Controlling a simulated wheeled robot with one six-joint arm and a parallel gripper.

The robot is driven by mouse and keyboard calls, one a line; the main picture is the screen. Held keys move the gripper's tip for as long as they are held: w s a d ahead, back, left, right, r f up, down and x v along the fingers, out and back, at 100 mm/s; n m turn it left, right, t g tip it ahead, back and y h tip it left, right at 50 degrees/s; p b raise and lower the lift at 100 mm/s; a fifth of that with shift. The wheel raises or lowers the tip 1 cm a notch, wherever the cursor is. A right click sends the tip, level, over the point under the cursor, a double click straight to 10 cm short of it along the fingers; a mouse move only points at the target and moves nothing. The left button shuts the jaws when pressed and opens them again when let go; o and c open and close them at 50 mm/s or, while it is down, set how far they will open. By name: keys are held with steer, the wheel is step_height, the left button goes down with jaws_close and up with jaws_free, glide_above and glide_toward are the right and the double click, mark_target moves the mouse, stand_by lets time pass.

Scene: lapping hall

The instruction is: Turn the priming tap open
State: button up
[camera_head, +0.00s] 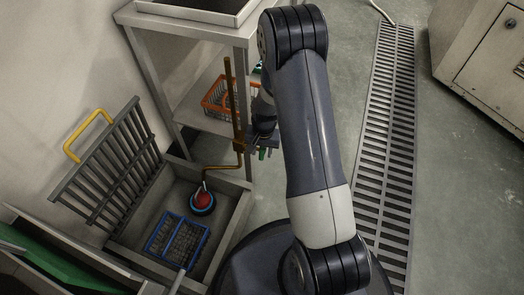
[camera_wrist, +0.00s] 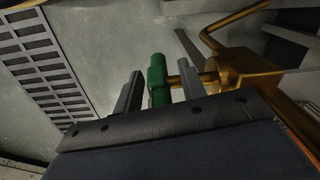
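The priming tap has a green handle (camera_wrist: 157,78) on a short brass stem, which joins a brass valve body (camera_wrist: 235,72) at the right of the wrist view. My gripper (camera_wrist: 160,90) is open, with one finger on each side of the green handle. A gap shows between the handle and each finger, so they look apart. In the head view the brass standpipe (camera_head: 230,105) rises beside the metal stand, and my gripper (camera_head: 262,142) is at its right, partly hidden by my arm. Only a small bit of green shows there.
The stand (camera_head: 190,30) holds an orange basket (camera_head: 215,100) on its shelf. Below left is an open sink (camera_head: 235,200) with a blue basket (camera_head: 178,240), a red-and-blue round thing (camera_head: 203,201) and a raised grate (camera_head: 110,175). A floor drain (camera_head: 388,130) runs at the right.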

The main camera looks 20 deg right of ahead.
steer(key=shift+c, duration=0.5)
jaws_close()
steer(key=shift+f+t+h+b, duration=0.25)
steer(key=shift+t+h+b, duration=0.35)
steer(key=shift+b, duration=0.5)
steer(key=shift+r+t+b, duration=0.1)
steer(key=shift+t+b, duration=0.2)
steer(key=shift+b, duration=0.3)
steer(key=shift+r, duration=0.15)
steer(key=shift+o, duration=0.5)
jaws_free()
